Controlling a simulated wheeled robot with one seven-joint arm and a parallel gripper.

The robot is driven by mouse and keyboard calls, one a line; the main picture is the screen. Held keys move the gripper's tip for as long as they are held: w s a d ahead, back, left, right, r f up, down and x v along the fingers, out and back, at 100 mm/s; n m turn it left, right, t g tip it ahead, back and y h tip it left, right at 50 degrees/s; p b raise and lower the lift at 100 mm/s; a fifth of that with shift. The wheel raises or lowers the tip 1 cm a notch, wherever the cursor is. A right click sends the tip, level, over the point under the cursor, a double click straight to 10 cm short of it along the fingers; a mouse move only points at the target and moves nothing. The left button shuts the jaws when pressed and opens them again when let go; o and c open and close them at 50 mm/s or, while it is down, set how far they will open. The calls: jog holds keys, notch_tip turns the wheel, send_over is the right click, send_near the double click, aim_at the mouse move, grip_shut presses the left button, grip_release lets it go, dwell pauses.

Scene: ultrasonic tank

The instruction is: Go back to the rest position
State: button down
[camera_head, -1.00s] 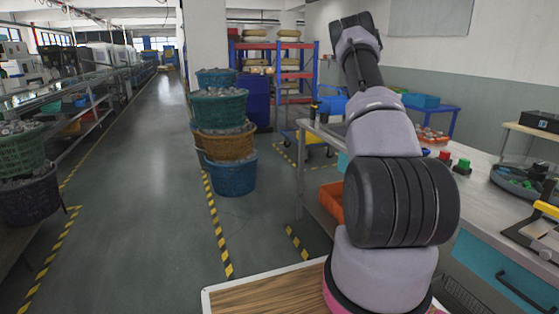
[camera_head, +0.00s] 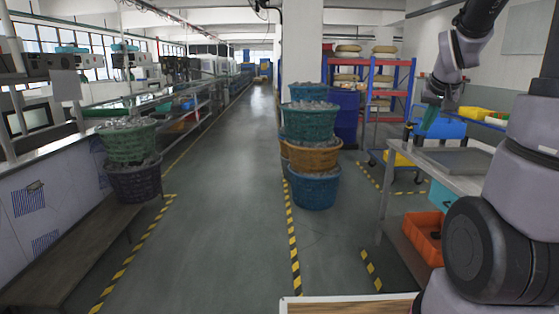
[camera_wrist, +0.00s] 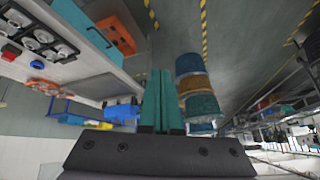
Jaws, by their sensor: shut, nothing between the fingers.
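My gripper (camera_wrist: 161,76) shows in the wrist view as two teal fingers pressed together with nothing between them. In the head view my gripper (camera_head: 430,118) hangs at the upper right with its teal fingers pointing down. My arm is raised at the right of the head view and partly runs out of the frame.
Stacked baskets of parts (camera_head: 316,123) stand on the floor left of the workbench. An orange bin (camera_head: 424,238) sits under the bench. More baskets (camera_head: 130,160) stand at the left by a low bench (camera_head: 70,255). The aisle (camera_head: 225,200) between is clear.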

jog(key=s+a+r+y, duration=0.2)
jog(key=s+a+r, duration=0.2)
jog(key=s+a, duration=0.4)
jog(key=s+a+r+y, duration=0.1)
jog(key=s+a+r, duration=0.3)
jog(key=s+a, duration=0.4)
jog(key=s, duration=0.4)
jog(key=shift+y, duration=0.4)
jog(key=shift+t, duration=0.3)
